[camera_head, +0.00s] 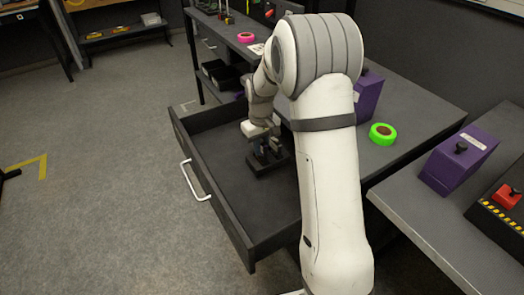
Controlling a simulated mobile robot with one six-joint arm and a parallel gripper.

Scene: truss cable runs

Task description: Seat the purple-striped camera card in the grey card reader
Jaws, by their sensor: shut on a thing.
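My gripper (266,149) is low inside the open drawer, pointing down. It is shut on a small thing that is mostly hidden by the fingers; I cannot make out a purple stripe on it. A small dark block or holder (262,166) is at the fingertips on the drawer floor, with a hint of blue beside it. The grey card reader cannot be picked out in this view. My arm covers part of the drawer and the bench behind it.
The dark drawer (232,226) is pulled out, with a white handle (190,180). A purple box (459,160) and a red-knobbed box (508,197) stand at right.

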